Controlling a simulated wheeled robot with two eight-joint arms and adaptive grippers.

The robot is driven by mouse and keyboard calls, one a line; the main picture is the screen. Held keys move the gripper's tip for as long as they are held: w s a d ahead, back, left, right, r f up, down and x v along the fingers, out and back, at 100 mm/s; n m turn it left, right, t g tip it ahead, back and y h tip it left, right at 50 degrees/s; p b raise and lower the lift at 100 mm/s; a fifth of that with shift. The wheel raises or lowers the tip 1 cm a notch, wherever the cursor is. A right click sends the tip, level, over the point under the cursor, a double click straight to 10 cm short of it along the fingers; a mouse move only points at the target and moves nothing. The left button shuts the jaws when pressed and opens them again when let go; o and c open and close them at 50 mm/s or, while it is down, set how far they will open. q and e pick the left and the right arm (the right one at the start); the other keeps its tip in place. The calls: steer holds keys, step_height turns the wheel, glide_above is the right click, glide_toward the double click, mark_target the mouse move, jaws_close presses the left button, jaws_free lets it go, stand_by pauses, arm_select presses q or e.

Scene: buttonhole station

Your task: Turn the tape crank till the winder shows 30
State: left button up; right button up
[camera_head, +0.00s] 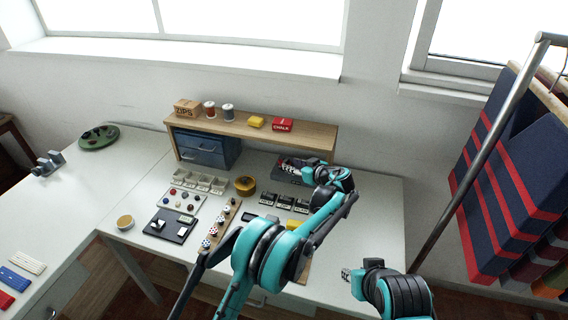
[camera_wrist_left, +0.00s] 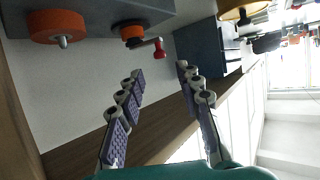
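The tape winder is a dark grey box (camera_wrist_left: 95,12) with two orange rollers at the top left of the left wrist view. A small crank with a red knob (camera_wrist_left: 159,48) sticks out beside the smaller roller (camera_wrist_left: 130,32). My left gripper (camera_wrist_left: 160,70) is open and empty, with the red knob just beyond the gap between its fingertips. In the head view my left gripper (camera_head: 297,163) is over the dark box (camera_head: 287,175) below the shelf and partly hides it. No winder number is readable. My right gripper (camera_head: 347,273) is at the table's front right, its fingers too small to judge.
A yellow round item (camera_head: 245,185), white trays (camera_head: 198,181) and a dark button tray (camera_head: 170,225) lie left of the arm.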

mark_target(281, 160)
arm_select(q)
steer(key=b+x, duration=0.1)
steer(key=x, duration=0.5)
steer(key=shift+w+f+b, duration=0.1)
steer(key=shift+f+b, duration=0.1)
steer(key=shift+b, duration=0.2)
steer(key=shift+r, duration=0.1)
steer(key=shift+a, duration=0.1)
jaws_close()
